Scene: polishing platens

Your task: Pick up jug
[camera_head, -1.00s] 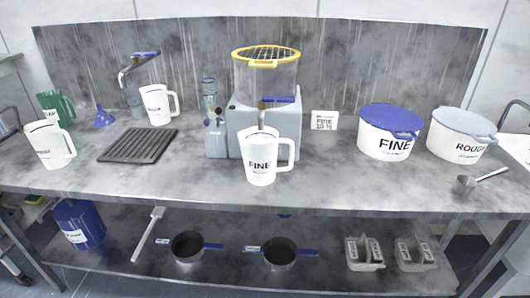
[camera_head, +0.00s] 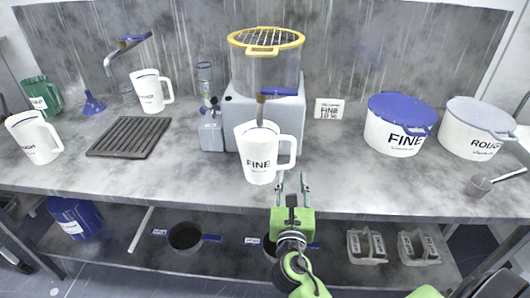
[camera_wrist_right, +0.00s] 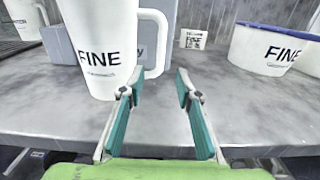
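The white jug (camera_head: 258,168) marked FINE stands upright on the bench in front of a grey machine, its handle to the right. In the right wrist view the jug (camera_wrist_right: 98,62) is at the left, its handle (camera_wrist_right: 158,45) just beyond the fingers. My right gripper (camera_head: 291,182) is open and empty at the bench's front edge, in front of the handle side. In the wrist view its teal fingers (camera_wrist_right: 158,92) are spread apart, and the handle appears between and above their tips. Contact with the handle does not show. My left gripper is not in view.
Other white jugs (camera_head: 150,92) (camera_head: 35,140) and a green jug (camera_head: 40,95) stand at left beside a dark drain grate (camera_head: 130,137). The grey machine (camera_head: 275,110) is behind the FINE jug. A blue-lidded FINE bucket (camera_head: 396,128) and a ROUGH bucket (camera_head: 476,132) stand right.

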